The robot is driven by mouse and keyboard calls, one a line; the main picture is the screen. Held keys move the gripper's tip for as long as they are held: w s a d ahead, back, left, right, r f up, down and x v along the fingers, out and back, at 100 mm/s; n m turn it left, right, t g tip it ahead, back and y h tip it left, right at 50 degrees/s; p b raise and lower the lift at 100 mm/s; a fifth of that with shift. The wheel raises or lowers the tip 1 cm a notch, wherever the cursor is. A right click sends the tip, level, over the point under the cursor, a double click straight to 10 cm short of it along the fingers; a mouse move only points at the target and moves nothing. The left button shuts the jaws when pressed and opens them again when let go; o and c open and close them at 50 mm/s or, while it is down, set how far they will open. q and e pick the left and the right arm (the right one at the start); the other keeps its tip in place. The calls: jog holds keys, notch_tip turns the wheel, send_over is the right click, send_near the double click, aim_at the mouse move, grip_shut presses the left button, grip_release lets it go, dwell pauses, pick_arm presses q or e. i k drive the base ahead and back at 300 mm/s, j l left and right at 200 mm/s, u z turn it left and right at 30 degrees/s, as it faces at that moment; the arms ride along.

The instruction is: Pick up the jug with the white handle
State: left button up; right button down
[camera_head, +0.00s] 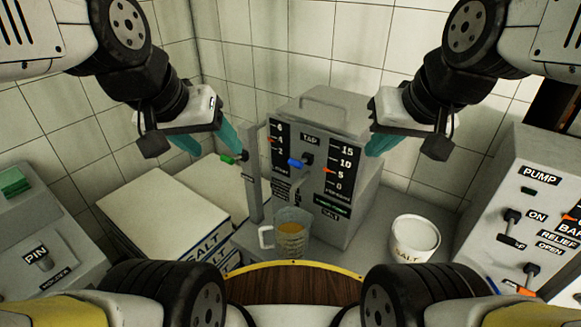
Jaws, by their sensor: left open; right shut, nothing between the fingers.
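The jug (291,238) is clear, with markings on its side and yellow-orange contents. Its white handle (266,237) points left. It stands upright at the foot of the grey machine labelled TAP (325,180), below the blue tap lever. My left gripper (207,143) is open and empty, with teal fingers, above and left of the jug over the white salt boxes. My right gripper (383,142) is shut and empty, above and right of the jug, in front of the machine's right side. Neither gripper touches the jug.
White boxes labelled SALT (160,215) stand left of the jug. A white salt pot (414,238) stands to its right. A PUMP panel (525,210) with levers is at right, a PIN box (45,240) at left. A round wooden top (290,284) lies in front.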

aim_at(292, 226)
jog(key=j+z, duration=0.3)
jog(key=k+j+z, duration=0.15)
jog(key=j+z, duration=0.15)
jog(key=k+j+z, duration=0.1)
jog(key=j+z, duration=0.15)
jog(key=z, duration=0.2)
